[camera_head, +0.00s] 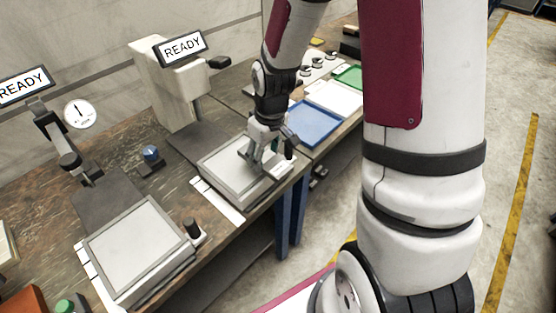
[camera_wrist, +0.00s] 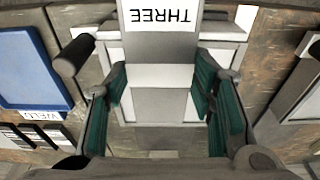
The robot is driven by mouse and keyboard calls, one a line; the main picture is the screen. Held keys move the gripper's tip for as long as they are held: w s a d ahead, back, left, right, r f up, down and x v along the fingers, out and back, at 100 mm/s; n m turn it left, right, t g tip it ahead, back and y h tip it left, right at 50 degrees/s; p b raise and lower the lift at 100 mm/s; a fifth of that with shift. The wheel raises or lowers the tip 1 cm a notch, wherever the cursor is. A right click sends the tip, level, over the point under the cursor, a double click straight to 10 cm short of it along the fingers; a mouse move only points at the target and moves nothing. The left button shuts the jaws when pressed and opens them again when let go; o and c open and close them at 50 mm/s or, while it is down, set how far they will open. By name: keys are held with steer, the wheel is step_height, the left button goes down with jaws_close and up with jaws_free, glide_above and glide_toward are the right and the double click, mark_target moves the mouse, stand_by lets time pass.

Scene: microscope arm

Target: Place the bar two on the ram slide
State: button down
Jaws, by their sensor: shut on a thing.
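My gripper (camera_head: 268,155) is low over the pale, flat-topped slide (camera_head: 218,167) of the rear press in the head view. In the wrist view its green-padded fingers (camera_wrist: 160,100) stand either side of a grey bar (camera_wrist: 160,104) and are shut on it. A white face reading THREE, upside down (camera_wrist: 160,18), lies in line with the bar; I cannot tell if it is part of it. No marking for two is visible. The fingers hide most of the bar in the head view, and whether it touches the slide is unclear.
A front slide (camera_head: 138,248) with a dark knob (camera_head: 191,228) stands nearer. READY screens (camera_head: 180,48) and the press column (camera_head: 165,90) rise behind. A blue tray (camera_head: 315,123), white tray (camera_head: 335,97) and green tray (camera_head: 349,76) lie beyond. A blue-topped knob (camera_head: 151,154) stands left.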

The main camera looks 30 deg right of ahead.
glide_above(242, 162)
steer(key=shift+w+f, duration=0.1)
steer(key=shift+f, duration=2)
steer(key=c, duration=0.7)
jaws_free()
steer(key=shift+f, duration=0.2)
steer(key=shift+r, duration=0.1)
